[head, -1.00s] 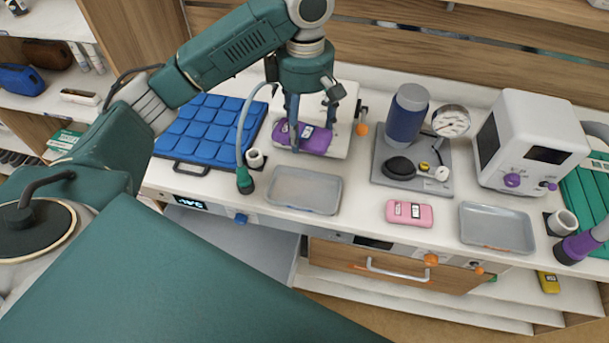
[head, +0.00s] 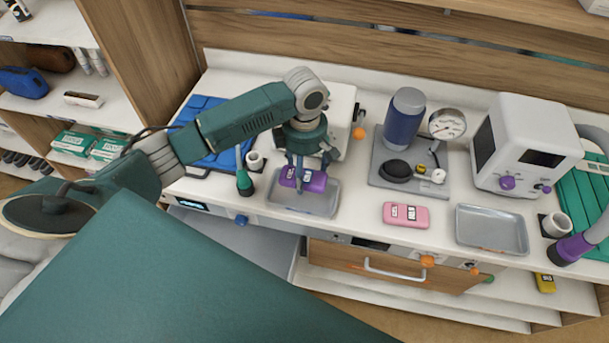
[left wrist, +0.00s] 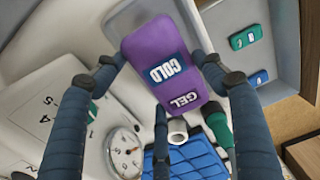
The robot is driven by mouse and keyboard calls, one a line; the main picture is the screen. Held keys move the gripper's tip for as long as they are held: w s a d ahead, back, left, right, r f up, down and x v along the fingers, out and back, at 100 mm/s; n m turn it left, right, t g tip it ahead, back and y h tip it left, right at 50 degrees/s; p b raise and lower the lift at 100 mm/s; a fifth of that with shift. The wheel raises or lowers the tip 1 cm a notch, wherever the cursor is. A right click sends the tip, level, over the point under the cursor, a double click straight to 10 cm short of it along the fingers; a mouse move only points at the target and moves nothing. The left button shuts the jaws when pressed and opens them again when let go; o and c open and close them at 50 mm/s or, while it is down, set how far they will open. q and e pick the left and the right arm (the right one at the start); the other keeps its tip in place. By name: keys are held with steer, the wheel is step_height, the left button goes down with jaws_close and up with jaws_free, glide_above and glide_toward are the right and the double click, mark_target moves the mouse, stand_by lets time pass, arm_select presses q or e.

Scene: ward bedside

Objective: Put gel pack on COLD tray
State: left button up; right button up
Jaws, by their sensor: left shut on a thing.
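The purple gel pack (head: 315,184) carries a label reading COLD and GEL in the left wrist view (left wrist: 182,84). My left gripper (head: 303,176) is shut on it, with fingers on both sides. The pack is over the back part of a grey tray (head: 308,206) in front of the blue quilted pad's right side. I cannot tell whether it touches the tray. A second grey tray (head: 492,230) lies empty at the right. I can read no COLD label on either tray. My right gripper is not in view.
A pink pack (head: 405,215) lies between the trays. A green nozzle (head: 245,184) and small white cup (head: 254,161) stand left of the near tray. Behind are the blue pad (head: 205,106), a gauge base with a blue cylinder (head: 404,117), and a white monitor (head: 525,146).

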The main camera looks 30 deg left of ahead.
mark_target(304, 171)
arm_select(q)
step_height(304, 171, down, 3)
steer(key=shift+f+p, duration=0.1)
steer(key=shift+p, duration=0.2)
steer(key=shift+f, duration=0.6)
steer(key=o, duration=1.3)
